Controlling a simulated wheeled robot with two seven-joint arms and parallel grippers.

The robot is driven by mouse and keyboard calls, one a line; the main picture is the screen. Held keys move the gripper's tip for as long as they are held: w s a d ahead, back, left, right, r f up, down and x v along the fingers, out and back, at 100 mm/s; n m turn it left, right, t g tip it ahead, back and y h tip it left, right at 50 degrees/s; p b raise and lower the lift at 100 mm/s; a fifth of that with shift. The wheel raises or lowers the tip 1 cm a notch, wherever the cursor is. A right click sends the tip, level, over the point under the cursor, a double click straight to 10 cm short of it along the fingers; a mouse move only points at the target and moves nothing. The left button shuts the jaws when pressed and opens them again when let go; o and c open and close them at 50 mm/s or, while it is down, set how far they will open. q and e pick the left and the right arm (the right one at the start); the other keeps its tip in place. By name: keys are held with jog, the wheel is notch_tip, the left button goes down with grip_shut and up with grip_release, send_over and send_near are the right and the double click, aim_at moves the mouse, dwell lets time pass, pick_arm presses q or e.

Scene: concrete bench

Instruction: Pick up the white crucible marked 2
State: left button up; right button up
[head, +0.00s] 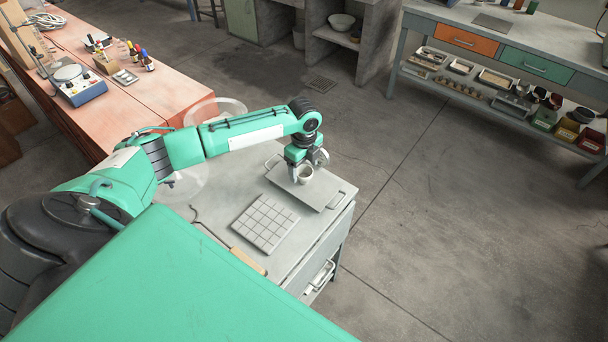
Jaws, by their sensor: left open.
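A small white crucible (305,175) stands on a grey metal tray (328,193) with handles at its ends. No number can be read on it from here. My left gripper (306,164) is open just above and around the crucible's upper part, and its fingers hide some of the rim. Whether the fingers touch the crucible cannot be told. My right gripper is not in view.
The tray lies on a grey bench (210,185). A pale gridded tile block (265,222) and a tool with a wooden handle (249,262) lie in front of it. A reddish bench (130,95) with instruments stands at left. Open floor lies to the right.

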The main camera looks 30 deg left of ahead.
aim_at(304, 174)
pick_arm(q)
jog(key=shift+f+p, duration=0.4)
jog(key=shift+f, duration=1.4)
jog(key=c, duration=1)
jog(key=shift+w+r, duration=0.1)
jog(key=shift+r, duration=0.05)
